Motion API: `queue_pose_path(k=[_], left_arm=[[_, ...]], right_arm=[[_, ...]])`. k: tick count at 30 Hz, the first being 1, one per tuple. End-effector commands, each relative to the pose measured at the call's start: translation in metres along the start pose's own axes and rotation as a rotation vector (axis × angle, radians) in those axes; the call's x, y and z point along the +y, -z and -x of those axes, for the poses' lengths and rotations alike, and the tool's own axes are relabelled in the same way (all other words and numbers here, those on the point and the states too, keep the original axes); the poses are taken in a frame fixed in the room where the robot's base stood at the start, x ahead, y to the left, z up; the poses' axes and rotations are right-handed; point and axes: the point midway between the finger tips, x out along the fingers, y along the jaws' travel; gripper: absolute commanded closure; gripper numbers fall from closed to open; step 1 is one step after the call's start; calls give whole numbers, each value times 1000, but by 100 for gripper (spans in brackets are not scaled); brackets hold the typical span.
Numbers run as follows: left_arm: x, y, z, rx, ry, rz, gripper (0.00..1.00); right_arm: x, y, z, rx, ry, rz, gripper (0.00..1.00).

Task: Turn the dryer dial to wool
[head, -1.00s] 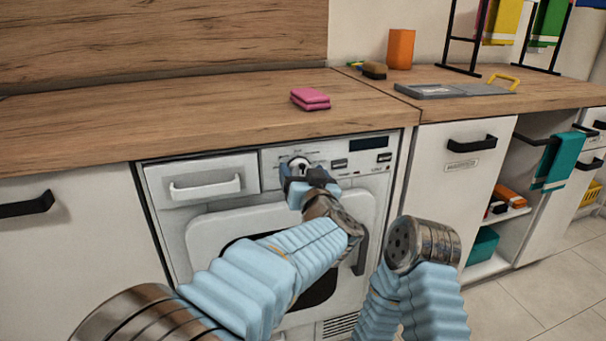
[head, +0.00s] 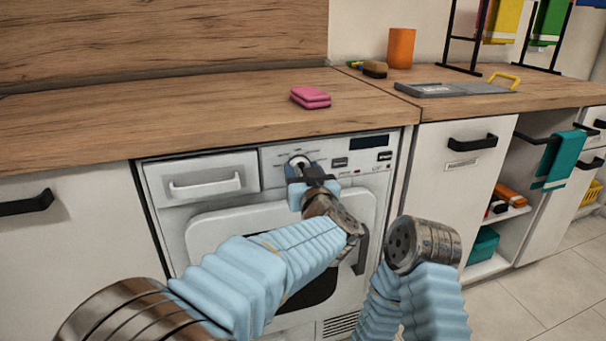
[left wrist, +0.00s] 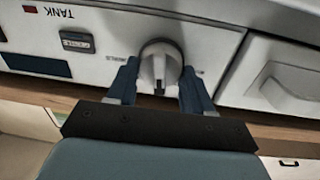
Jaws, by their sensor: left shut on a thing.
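The white dryer (head: 222,222) stands under the counter, with its round dial (head: 299,160) on the control panel. In the left wrist view the dial (left wrist: 160,62) is a grey-white knob with a raised grip bar and a dark mark at the bar's lower end. My left gripper (head: 300,170) is at the dial, its blue fingers on either side of the knob and shut on it. It also shows in the left wrist view (left wrist: 158,85). The printing around the dial is mostly hidden or too small to read. My right gripper is not in view.
An orange cup (head: 401,48) and grey tray (head: 455,89) stand farther right.

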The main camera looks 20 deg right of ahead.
Motion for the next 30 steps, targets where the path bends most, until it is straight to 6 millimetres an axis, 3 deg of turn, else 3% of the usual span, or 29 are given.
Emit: queue_pose_path(k=[30], left_arm=[[-2,-8,0,54,11,938,80]], right_arm=[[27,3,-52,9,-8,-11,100]])
